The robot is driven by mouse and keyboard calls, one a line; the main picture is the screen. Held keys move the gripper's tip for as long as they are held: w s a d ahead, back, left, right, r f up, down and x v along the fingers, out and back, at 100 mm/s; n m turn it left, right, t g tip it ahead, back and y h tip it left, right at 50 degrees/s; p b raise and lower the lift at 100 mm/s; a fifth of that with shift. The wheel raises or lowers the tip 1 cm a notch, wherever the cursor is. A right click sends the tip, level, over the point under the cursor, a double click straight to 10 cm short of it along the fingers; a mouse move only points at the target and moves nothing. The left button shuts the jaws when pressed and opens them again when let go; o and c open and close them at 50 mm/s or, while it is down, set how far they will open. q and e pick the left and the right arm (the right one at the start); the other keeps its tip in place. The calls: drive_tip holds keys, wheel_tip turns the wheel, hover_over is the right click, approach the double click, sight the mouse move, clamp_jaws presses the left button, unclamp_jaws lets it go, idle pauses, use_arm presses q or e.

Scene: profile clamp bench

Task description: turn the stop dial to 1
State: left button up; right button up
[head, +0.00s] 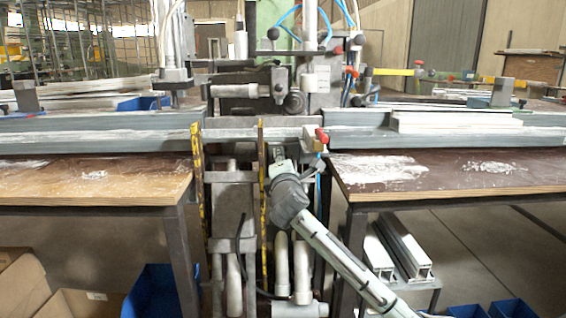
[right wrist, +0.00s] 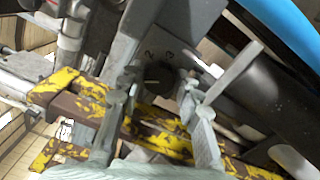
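The stop dial (right wrist: 159,74) shows in the right wrist view as a dark round knob on a grey plate. The digits 2 and 3 can be read on the plate beside it; I cannot tell which number it points to. My right gripper (right wrist: 163,92) is open, one finger on each side of the dial in the picture, with nothing held. I cannot tell whether either finger touches the dial. In the head view my right gripper (head: 281,160) is at the middle of the clamp machine, and the dial cannot be made out there. My left gripper is not in view.
Yellow-and-brown worn bars (right wrist: 75,92) cross close to the fingers. A blue hose (right wrist: 290,28) and a black cylinder run at the upper right. In the head view, a red-tipped lever (head: 321,136) stands just right of the gripper. Benches with long profiles (head: 455,121) flank the machine.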

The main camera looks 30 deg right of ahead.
drive_tip(key=shift+o, duration=0.4)
drive_tip(key=v, duration=1.2)
drive_tip(key=s+a+f+m+g+y+p, duration=0.1)
drive_tip(key=s+a+f+m+g+y, duration=0.2)
drive_tip(key=f, duration=0.9)
drive_tip(key=s+f+m+g+y+p, duration=0.1)
drive_tip(key=s+f+m+g+p, duration=0.3)
drive_tip(key=f, duration=0.8)
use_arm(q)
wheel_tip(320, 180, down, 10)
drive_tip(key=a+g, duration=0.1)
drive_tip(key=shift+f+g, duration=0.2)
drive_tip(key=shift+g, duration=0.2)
use_arm(e)
drive_tip(key=s+a+f+m+g+y, duration=0.2)
drive_tip(key=s+a+f+m, duration=0.1)
drive_tip(key=s+f, duration=0.5)
drive_tip(key=s+a+f+m+g+y, duration=0.2)
drive_tip(key=s+a+f+m+g, duration=0.1)
drive_tip(key=s+f, duration=0.6)
drive_tip(key=s+a, duration=0.1)
drive_tip(key=s, duration=0.2)
drive_tip(key=shift+s+m, duration=0.25)
drive_tip(key=shift+m, duration=0.15)
